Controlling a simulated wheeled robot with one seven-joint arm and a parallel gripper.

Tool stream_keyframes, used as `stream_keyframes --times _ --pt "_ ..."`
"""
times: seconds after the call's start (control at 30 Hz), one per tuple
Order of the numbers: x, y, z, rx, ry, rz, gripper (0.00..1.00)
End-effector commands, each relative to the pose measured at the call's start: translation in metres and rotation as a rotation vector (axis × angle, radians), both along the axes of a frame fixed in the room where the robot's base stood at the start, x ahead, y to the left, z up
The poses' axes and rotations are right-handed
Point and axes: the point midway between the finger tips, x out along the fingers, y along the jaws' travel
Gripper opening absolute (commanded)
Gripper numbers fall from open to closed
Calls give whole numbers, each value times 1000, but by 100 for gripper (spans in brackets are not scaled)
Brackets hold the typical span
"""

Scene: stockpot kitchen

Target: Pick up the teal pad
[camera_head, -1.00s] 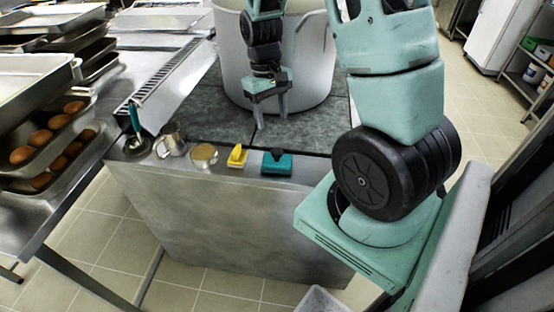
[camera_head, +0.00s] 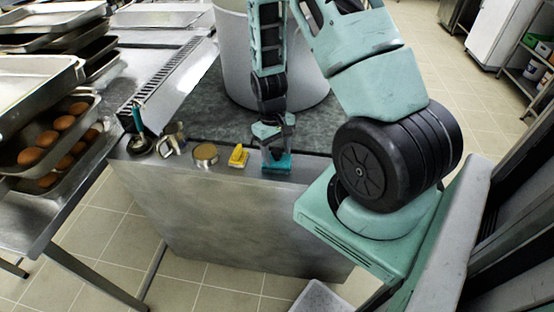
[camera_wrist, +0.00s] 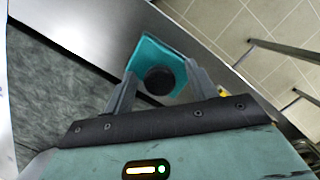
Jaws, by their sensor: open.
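The teal pad (camera_head: 277,166) lies on the front ledge of the steel counter, partly hidden by my gripper in the head view. In the wrist view the teal pad (camera_wrist: 147,52) carries a round black knob (camera_wrist: 159,79) on its top. My gripper (camera_head: 277,150) is open and directly above the pad. In the wrist view the two fingers of my gripper (camera_wrist: 160,80) stand to either side of the knob, with the pad beyond them. I cannot tell whether the fingers touch it.
Left of the pad on the ledge stand a yellow-handled item (camera_head: 238,157), a round tin (camera_head: 205,154), a metal jug (camera_head: 171,139) and a teal-handled tool (camera_head: 137,128). A large stockpot (camera_head: 232,60) stands behind. Trays with brown eggs or buns (camera_head: 62,123) are at left.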

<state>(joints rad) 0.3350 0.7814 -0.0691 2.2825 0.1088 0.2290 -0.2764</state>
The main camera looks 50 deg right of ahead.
Motion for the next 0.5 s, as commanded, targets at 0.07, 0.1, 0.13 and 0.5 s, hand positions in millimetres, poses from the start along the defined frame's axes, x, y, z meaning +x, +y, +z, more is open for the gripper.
stream_keyframes --times 0.07,0.1,0.13,0.5 --pt "0 0 -2 0 0 0 57" --pt "0 0 -3 0 -1 0 57" --pt "0 0 -3 0 -2 0 57" --pt "0 0 -3 0 -1 0 7"
